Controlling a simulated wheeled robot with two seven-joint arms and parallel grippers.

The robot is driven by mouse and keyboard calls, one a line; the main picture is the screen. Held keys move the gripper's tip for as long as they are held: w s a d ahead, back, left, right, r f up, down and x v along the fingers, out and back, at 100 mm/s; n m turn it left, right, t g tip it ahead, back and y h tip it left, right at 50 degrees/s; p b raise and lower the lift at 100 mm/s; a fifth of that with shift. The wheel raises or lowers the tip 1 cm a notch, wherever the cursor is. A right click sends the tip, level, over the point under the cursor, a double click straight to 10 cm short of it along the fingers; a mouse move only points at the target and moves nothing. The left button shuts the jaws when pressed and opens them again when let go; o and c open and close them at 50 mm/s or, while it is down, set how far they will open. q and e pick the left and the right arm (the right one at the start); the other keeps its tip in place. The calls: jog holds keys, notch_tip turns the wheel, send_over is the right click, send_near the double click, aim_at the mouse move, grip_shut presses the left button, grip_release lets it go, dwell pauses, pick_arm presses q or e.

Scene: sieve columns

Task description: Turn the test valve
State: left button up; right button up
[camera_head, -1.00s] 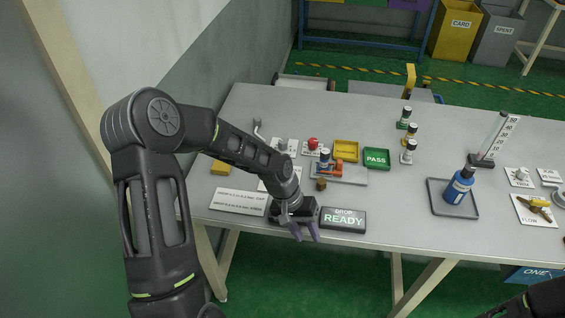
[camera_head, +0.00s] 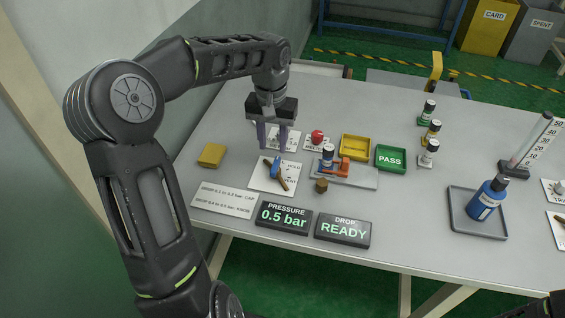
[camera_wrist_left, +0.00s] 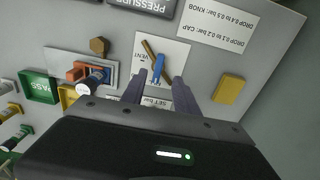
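The valve (camera_head: 275,172) has a blue part and a brown bar handle set diagonally on a white card (camera_head: 263,184) at the left of the table. It also shows in the left wrist view (camera_wrist_left: 158,68), where the card (camera_wrist_left: 173,50) carries a "VENT" label. My left gripper (camera_head: 272,148) is open and empty, pointing down behind the valve in the head view.
A pressure display (camera_head: 284,215) reads 0.5 bar, and a drop display (camera_head: 343,230) reads READY. A yellow block (camera_head: 212,155), a red button (camera_head: 318,136) and a grey tray (camera_head: 357,180) with a small bottle stand nearby. A blue bottle (camera_head: 487,200) stands at right.

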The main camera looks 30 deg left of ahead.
aim_at(274, 166)
pick_arm(q)
jog(key=shift+w+f, duration=0.4)
jog(key=shift+w, duration=0.1)
jog(key=shift+s+r, duration=0.15)
jog(key=shift+s, duration=0.1)
jog(key=shift+w+f, duration=0.1)
jog(key=shift+f, duration=3.85)
grip_shut()
